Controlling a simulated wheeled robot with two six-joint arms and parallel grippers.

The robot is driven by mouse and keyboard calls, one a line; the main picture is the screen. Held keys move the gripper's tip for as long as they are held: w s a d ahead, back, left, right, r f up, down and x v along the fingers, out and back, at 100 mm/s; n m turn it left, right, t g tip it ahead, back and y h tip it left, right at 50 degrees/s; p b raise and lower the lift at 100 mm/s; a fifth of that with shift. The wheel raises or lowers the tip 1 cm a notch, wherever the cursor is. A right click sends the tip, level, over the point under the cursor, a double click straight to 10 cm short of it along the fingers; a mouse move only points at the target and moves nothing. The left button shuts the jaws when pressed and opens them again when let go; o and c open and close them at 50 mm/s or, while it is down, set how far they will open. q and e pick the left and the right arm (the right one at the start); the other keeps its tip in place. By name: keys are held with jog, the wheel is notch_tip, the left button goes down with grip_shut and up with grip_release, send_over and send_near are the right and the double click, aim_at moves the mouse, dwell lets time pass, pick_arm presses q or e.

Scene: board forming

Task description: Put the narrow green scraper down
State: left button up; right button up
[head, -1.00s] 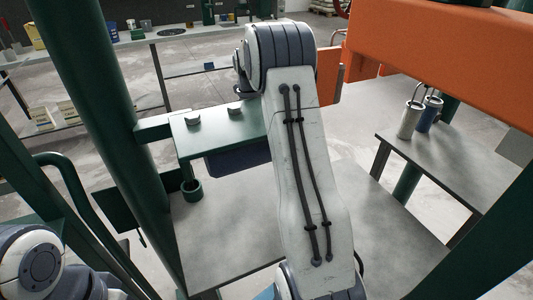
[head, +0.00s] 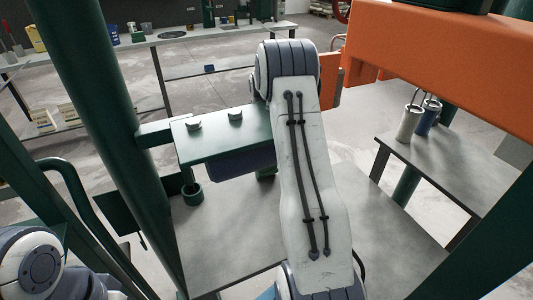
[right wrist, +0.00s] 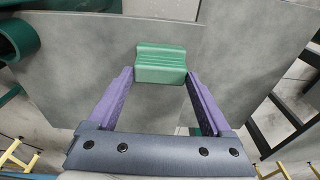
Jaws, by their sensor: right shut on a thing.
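The narrow green scraper (right wrist: 161,63) is in the right wrist view, a ribbed green block between the tips of my right gripper (right wrist: 160,77). The purple fingers are closed on its two sides. The grey table top (right wrist: 90,85) lies beyond it; I cannot tell whether the scraper touches it. In the head view the grey table (head: 225,240) shows, but my own right arm hides most of the gripper area. My left gripper is not in view; only part of my left arm shows at the lower left.
A green shelf plate (head: 225,138) with two small grey pieces stands over the table's back, with a green ring holder (head: 193,195) at its left corner. A thick green post (head: 95,120) and an orange beam (head: 440,60) flank the space. The table's middle is clear.

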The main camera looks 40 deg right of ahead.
jog(key=o, duration=1)
jog(key=shift+f, duration=0.1)
jog(key=r, duration=0.4)
jog(key=w+r, duration=0.1)
jog(key=r, duration=0.7)
jog(key=shift+w+d+r+p, duration=0.1)
jog(key=shift+w+d+p, duration=0.05)
jog(key=shift+w+p, duration=0.15)
jog(key=shift+s, duration=0.1)
send_over(257, 171)
jog(key=d, duration=0.3)
jog(key=f, duration=1.2)
jog(key=shift+s+d, duration=0.15)
jog(key=shift+s, duration=0.2)
jog(key=shift+w+a+r+b, duration=0.15)
jog(key=shift+a+r+b, duration=0.2)
jog(key=shift+a, duration=0.15)
jog(key=shift+w+a+r+b, duration=0.1)
jog(key=shift+a+r+b, duration=0.2)
jog(key=shift+a, duration=0.2)
jog(key=shift+w+a, duration=0.15)
jog(key=shift+a, duration=0.55)
